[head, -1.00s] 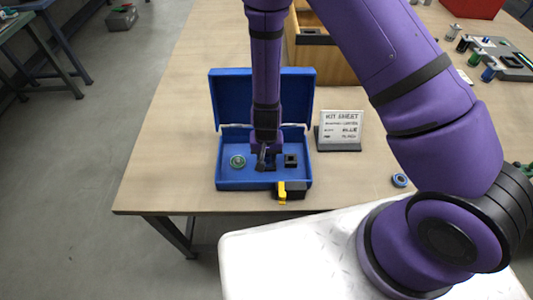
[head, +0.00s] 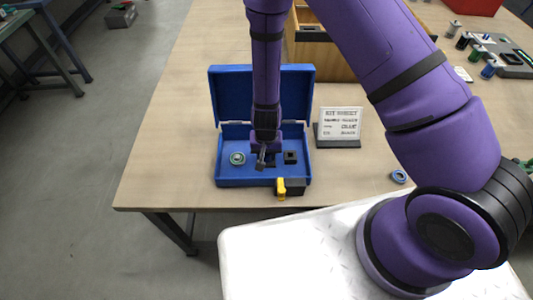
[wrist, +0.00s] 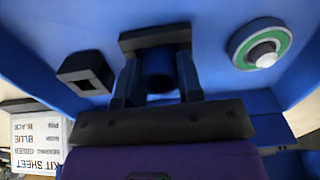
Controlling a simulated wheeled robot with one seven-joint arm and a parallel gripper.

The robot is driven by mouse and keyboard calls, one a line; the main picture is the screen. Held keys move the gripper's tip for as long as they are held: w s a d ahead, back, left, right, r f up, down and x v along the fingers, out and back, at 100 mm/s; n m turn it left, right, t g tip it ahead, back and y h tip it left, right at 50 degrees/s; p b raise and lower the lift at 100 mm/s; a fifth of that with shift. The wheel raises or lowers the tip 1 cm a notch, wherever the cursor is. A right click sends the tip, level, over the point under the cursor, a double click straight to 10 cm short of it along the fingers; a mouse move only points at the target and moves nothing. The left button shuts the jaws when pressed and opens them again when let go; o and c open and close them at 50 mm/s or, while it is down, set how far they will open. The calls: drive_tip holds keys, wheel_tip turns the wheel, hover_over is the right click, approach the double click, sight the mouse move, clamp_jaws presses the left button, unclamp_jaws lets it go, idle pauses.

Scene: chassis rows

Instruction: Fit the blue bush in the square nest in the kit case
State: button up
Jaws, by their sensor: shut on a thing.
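The open blue kit case (head: 229,178) stands on the table, its lid (head: 230,95) raised behind. My gripper (head: 262,160) reaches down into it. In the wrist view my gripper (wrist: 157,75) is shut on the blue bush (wrist: 157,66), a round blue piece with a dark bore. A dark block (wrist: 155,38) lies just beyond the bush, partly hidden by it. I cannot tell whether they touch. A black block with a square hole (wrist: 88,72) stands to the left in the wrist view; it is right of my gripper in the head view (head: 290,157).
A green-ringed round piece (head: 237,158) sits in the case's left side. The kit sheet stand (head: 339,126) is right of the case. A loose blue ring (head: 398,176) lies near the table edge. A wooden box (head: 330,60) stands behind.

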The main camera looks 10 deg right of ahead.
drive_tip(key=o, duration=0.8)
drive_tip(key=shift+s+f, duration=0.15)
drive_tip(key=shift+f, duration=0.15)
drive_tip(key=shift+o, duration=0.9)
wheel_tip(320, 180, up, 11)
drive_tip(key=shift+r, duration=0.2)
